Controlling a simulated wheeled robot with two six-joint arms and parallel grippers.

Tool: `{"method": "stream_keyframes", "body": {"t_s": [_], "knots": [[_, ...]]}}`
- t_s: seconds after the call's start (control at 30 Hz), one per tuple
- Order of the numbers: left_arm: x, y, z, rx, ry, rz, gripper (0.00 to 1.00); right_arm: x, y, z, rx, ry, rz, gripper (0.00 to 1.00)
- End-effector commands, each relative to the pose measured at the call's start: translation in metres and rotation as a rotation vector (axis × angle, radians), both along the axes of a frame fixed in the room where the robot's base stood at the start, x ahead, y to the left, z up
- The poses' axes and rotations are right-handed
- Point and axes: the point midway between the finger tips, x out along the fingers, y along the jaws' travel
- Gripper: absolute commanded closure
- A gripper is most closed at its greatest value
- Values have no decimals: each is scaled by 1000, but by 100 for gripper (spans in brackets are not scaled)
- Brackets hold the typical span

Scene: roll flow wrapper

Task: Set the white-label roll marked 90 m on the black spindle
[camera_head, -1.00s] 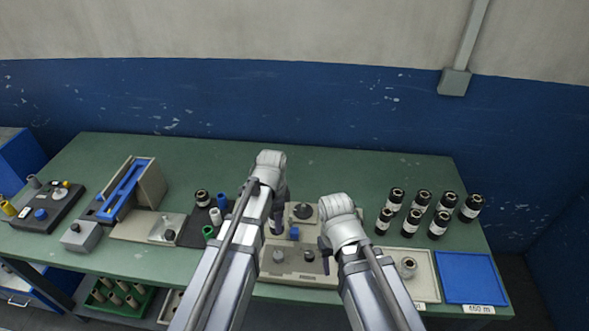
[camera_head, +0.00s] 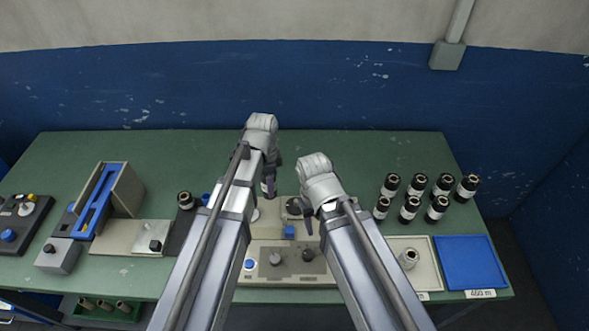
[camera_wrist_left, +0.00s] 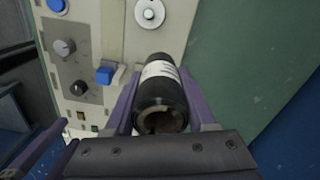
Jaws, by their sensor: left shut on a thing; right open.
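My left gripper (camera_head: 271,190) is shut on a black roll with a white label (camera_wrist_left: 160,78); I cannot read the label's marking. In the left wrist view, the roll lies between the purple fingers, its hollow end towards the camera. The grey-beige machine (camera_head: 275,285) is below and in front. A dark round disc (camera_head: 293,206), possibly the black spindle's seat, is right of the left gripper; its post is not clear. A silver disc (camera_head: 256,214) is on the left; a pale disc with a centre pin also shows in the left wrist view (camera_wrist_left: 150,13). My right gripper (camera_head: 308,222) is open beside the dark disc.
Several black rolls with white labels (camera_head: 411,207) stand at the right. A beige tray (camera_head: 428,272) holds one roll, beside an empty blue tray (camera_head: 470,262). A blue-railed fixture (camera_head: 97,200) is at the left. The back of the table is clear.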

Motion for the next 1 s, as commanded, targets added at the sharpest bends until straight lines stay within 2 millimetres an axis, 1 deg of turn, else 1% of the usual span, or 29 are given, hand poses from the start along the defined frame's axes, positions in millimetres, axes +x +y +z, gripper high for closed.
{"method": "stream_keyframes", "body": {"t_s": [0.03, 0.1, 0.2, 0.3, 0.4, 0.67, 0.77, 1.0], "knots": [[3, -19, 16, 0, 0, -49, 100, 0, 0, 16, 0, 0, 0, 50], [3, -40, 25, 0, 0, -109, 100, 0, 0, 25, 0, 0, 1, 50], [2, -63, 33, 0, 0, -175, 100, 0, 0, 33, 0, 0, 1, 50], [1, -77, 37, 0, 0, -214, 100, 0, 0, 37, 0, 0, 1, 50], [0, -81, 37, 0, 0, -229, 100, 0, 0, 37, 0, 0, 1, 50], [0, -81, 30, 0, 0, -228, 100, 0, 0, 30, 0, 0, 1, 50], [0, -81, 23, 0, 0, -227, 100, 0, 0, 23, 0, 0, 1, 50], [0, -81, 1, 0, 0, -227, 100, 0, 0, 1, 0, 0, 0, 50]]}}
